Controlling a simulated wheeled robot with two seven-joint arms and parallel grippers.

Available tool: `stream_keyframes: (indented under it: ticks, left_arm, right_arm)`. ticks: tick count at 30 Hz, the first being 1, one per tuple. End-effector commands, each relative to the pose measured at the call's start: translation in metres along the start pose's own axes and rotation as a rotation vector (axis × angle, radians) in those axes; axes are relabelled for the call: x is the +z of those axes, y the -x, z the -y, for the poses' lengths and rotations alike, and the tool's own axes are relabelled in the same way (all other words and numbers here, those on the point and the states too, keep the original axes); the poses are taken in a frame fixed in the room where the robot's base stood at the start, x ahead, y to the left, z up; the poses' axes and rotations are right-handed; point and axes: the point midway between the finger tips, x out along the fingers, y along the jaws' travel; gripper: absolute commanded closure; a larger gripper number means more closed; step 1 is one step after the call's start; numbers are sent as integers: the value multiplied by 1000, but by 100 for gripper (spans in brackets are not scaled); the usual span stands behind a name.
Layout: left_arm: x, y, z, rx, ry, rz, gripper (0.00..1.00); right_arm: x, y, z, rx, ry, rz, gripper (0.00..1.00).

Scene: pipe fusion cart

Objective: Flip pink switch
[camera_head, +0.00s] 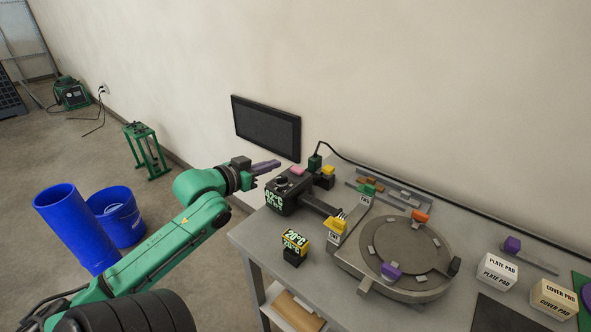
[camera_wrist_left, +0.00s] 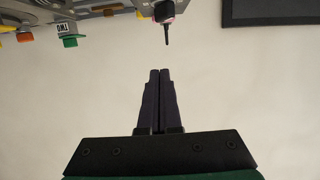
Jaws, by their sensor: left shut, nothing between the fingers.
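The pink switch (camera_head: 297,170) is on top of the black control box (camera_head: 283,206), which has a knob and a 42°C label, on the table's left end. My left gripper (camera_head: 276,164) is shut and empty, its dark purple fingers up beside the switch, to its left in the head view; whether they touch it is hard to tell. In the left wrist view the gripper's fingers (camera_wrist_left: 160,76) are together, and a pink-marked dark part with a thin black stem (camera_wrist_left: 167,32) shows past the tips, apart from them in the picture. My right gripper is out of view.
The grey table (camera_head: 262,238) holds a round fixture (camera_head: 432,262), yellow-and-black 20°C blocks (camera_head: 295,244) and labelled pads (camera_head: 497,272). A black wall panel (camera_head: 266,127) is behind my gripper. A black cable (camera_head: 352,160) runs from a green plug along the back.

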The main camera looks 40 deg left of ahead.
Motion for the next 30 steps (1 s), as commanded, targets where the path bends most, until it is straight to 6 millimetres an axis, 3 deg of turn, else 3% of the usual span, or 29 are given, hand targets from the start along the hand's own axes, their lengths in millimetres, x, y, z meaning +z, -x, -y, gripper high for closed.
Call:
stream_keyframes:
  ticks: [7,19,24,30]
  left_arm:
    - [-1,-18,1,-1,0,-3,100]
    - [-4,-102,1,-3,-1,-4,100]
    - [28,-107,1,-2,1,3,100]
    - [40,-110,1,-2,-1,1,100]
  right_arm:
    - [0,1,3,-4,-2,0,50]
    - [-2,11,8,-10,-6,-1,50]
    - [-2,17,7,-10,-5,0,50]
    - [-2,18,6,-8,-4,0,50]
